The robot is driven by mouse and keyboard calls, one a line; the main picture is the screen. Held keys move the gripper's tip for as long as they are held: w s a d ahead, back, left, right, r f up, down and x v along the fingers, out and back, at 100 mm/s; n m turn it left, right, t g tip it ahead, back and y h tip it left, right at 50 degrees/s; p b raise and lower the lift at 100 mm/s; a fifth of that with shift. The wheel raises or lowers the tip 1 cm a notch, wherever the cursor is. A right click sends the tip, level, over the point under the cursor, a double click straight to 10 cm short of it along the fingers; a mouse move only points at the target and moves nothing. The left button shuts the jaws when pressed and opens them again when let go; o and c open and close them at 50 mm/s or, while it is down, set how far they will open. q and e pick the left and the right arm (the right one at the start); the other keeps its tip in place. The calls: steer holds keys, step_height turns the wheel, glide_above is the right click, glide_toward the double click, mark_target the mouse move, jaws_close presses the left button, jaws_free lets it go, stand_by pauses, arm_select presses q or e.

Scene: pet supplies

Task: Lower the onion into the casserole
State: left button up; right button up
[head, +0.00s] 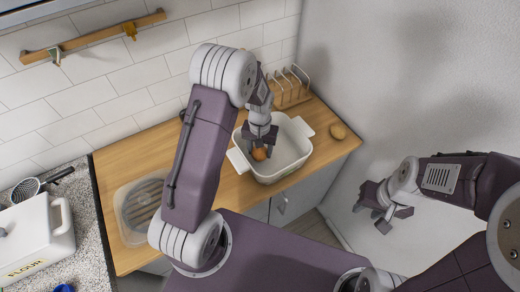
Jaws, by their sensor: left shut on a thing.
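The casserole (292,165) is a white rectangular dish with side handles on the wooden counter. The gripper fingers hide part of the onion. My right gripper (381,211) is off to the right, in front of the white wall, away from the counter. Its fingers look spread apart and hold nothing visible.
A clear container (140,208) is to the left on the wooden counter (117,163). A white flour box (36,240) stands on the speckled counter.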

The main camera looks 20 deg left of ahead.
arm_select(q)
steer(key=shift+f+b, duration=1)
steer(key=shift+f, duration=0.45)
stand_by(0.5)
steer(key=o, duration=1.6)
steer(key=shift+c, duration=0.2)
step_height(320, 180, up, 9)
steer(key=shift+r+b, duration=0.1)
steer(key=shift+b, duration=0.3)
